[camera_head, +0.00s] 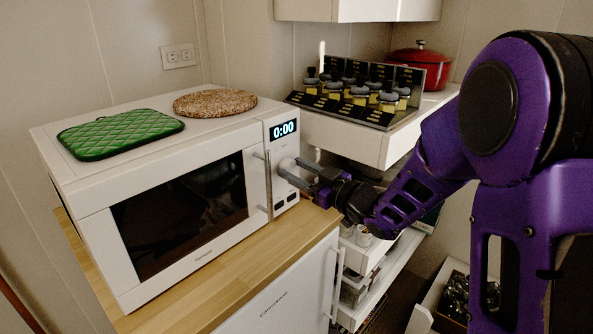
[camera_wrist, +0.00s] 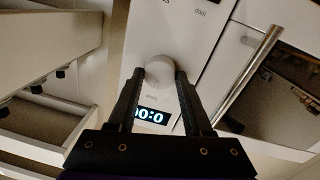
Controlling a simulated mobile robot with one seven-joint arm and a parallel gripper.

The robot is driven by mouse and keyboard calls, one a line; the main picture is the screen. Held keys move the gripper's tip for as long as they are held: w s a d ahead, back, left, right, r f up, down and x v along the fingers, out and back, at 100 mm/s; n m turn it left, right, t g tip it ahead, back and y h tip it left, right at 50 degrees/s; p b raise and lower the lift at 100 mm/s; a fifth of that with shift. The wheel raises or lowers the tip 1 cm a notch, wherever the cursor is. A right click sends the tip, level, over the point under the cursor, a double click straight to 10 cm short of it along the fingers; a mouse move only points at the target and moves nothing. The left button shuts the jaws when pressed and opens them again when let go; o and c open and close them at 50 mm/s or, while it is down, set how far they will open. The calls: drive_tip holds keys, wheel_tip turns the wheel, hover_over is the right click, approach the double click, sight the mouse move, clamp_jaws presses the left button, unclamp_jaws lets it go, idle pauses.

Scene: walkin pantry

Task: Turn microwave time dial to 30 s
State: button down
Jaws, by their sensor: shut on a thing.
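The white microwave (camera_head: 95,185) stands on a wooden counter with its door closed. Its display (camera_head: 284,129) reads 0:00 and also shows partly in the wrist view (camera_wrist: 151,116). The round white time dial (camera_wrist: 159,70) sits on the control panel next to the display. In the head view the dial (camera_head: 287,166) is partly covered by my gripper. My gripper (camera_wrist: 160,76) has one finger on each side of the dial and is shut on it. The dial's pointer mark cannot be made out.
A vertical door handle (camera_head: 268,184) stands just left of the dial. A green quilted pad (camera_head: 120,134) and a round woven mat (camera_head: 215,102) lie on top of the microwave. To the right, a shelf holds a rack of small jars (camera_head: 360,92) and a red pot (camera_head: 419,66).

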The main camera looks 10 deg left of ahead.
drive_tip(key=shift+m+p, duration=0.3)
drive_tip(key=shift+r+m+p, duration=0.15)
drive_tip(key=shift+m+p, duration=0.95)
drive_tip(key=shift+m, duration=0.1)
drive_tip(key=shift+m+g+p, duration=0.3)
drive_tip(key=shift+m+p, duration=0.85)
drive_tip(key=shift+m, duration=0.25)
drive_tip(key=shift+c, duration=1.6)
unclamp_jaws()
drive_tip(key=shift+d, duration=0.1)
drive_tip(key=v, duration=1.7)
drive_tip(key=shift+s, duration=0.15)
